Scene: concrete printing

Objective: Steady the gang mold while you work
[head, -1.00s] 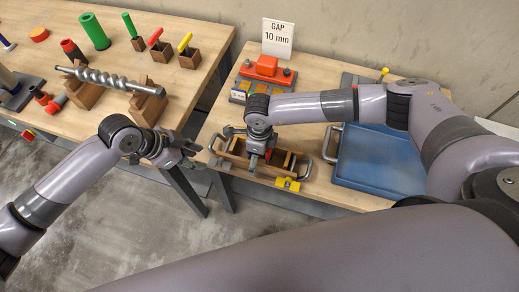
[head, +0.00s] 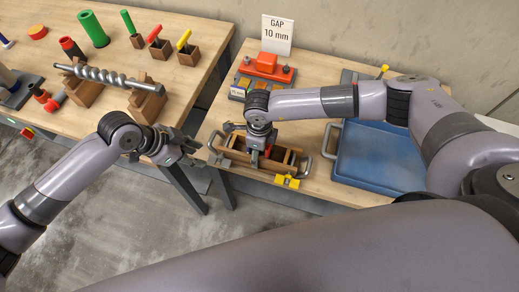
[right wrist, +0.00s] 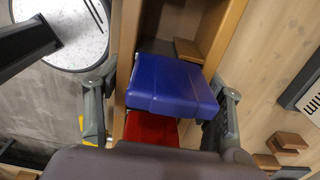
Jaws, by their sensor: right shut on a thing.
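The gang mold (head: 292,158) is a long brown wooden trough with dividers and grey end handles, at the front of the right table. My right gripper (head: 259,158) reaches down over its middle. In the right wrist view the fingers of that gripper (right wrist: 162,112) lie outside the mold's two long walls (right wrist: 225,35), shut across its width. A blue block (right wrist: 172,85) and a red piece (right wrist: 150,129) lie between the walls there. My left gripper (head: 182,148) hangs empty between the tables; its finger gap is too small to judge.
A yellow clamp (head: 287,181) sits at the mold's front. A blue tray (head: 380,160) stands to its right, an orange-topped fixture (head: 265,65) and a "GAP 10 mm" sign (head: 276,33) behind. The left table holds a grey auger (head: 105,78) on wooden cradles.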

